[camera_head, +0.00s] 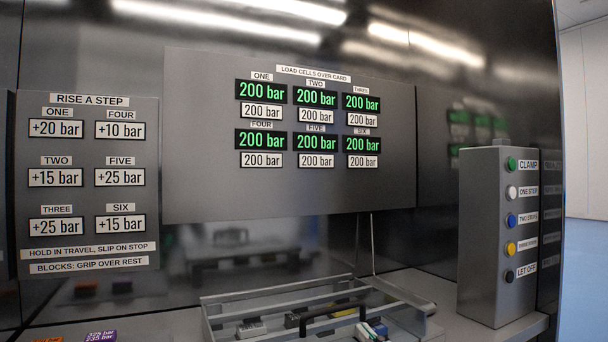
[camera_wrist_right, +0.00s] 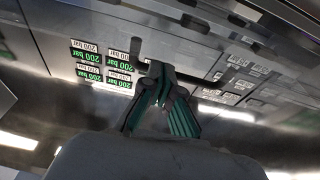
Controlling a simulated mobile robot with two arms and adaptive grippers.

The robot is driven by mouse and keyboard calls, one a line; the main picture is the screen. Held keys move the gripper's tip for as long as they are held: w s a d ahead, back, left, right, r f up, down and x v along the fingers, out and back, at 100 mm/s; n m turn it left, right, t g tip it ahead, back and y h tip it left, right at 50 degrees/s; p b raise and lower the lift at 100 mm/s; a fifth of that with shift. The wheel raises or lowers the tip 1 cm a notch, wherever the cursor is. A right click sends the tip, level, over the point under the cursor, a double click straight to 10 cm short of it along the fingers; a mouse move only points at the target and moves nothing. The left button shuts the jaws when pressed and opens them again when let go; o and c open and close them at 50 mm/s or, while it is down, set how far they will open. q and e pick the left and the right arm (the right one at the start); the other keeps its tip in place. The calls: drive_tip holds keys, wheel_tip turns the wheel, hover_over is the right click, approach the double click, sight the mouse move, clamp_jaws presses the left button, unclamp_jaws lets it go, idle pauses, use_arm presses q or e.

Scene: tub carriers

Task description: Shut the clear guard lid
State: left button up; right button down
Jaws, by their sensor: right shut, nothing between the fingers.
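A low grey-edged frame (camera_head: 280,289) stands on the bench at the bottom of the head view, with a black bar handle (camera_head: 332,312) across its front. It looks like the clear guard lid; its clear pane is hard to make out, and I cannot tell how far it is open. Small grey, white, blue and green parts show under or behind it. The lower part is cut off by the picture edge. My right gripper (camera_wrist_right: 160,74) shows in the right wrist view, shut and empty, with dark fingers and green pads. No gripper is clear in the head view.
A grey button box (camera_head: 485,235) stands at the right end of the bench. A display panel (camera_head: 290,190) reads 200 bar in all cells. A rise chart (camera_head: 88,190) is at left. Orange and purple blocks (camera_head: 100,336) lie at bottom left. Two thin rods (camera_head: 373,245) rise behind the frame.

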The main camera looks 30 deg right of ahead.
use_arm(q)
drive_tip(key=shift+r, duration=0.5)
use_arm(e)
drive_tip(key=shift+w+f, duration=0.1)
drive_tip(key=shift+f, duration=0.35)
use_arm(q)
drive_tip(key=shift+w+r, duration=0.1)
use_arm(e)
drive_tip(key=shift+r, duration=0.15)
